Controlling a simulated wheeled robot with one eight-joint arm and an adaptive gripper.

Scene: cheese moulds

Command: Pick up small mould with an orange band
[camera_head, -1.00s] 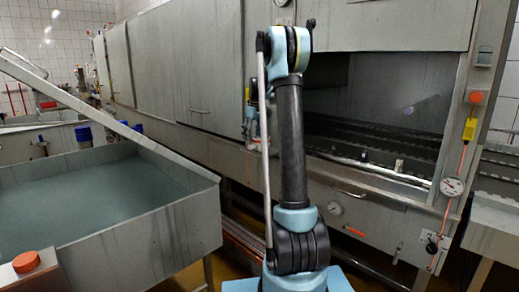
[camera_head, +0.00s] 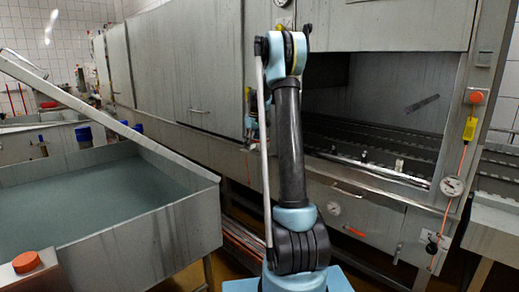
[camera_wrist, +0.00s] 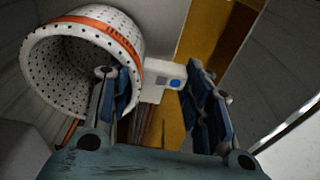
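A white perforated mould with an orange band (camera_wrist: 72,62) fills the upper left of the wrist view, tilted, its open mouth facing left and down. My gripper (camera_wrist: 158,97) is open, with its two blue-padded fingers well apart. The left finger overlaps the lower right of the mould in the picture; I cannot tell whether it touches or only stands in front. The space between the fingers holds no mould. In the head view my arm rises in the middle, and I cannot make out the mould or the fingertips.
A white box with a blue button (camera_wrist: 164,82) shows behind the gap between my fingers. In the head view a grey basin (camera_head: 110,210) stands at left and a large steel machine (camera_head: 180,75) behind. An orange button (camera_head: 25,261) is at lower left.

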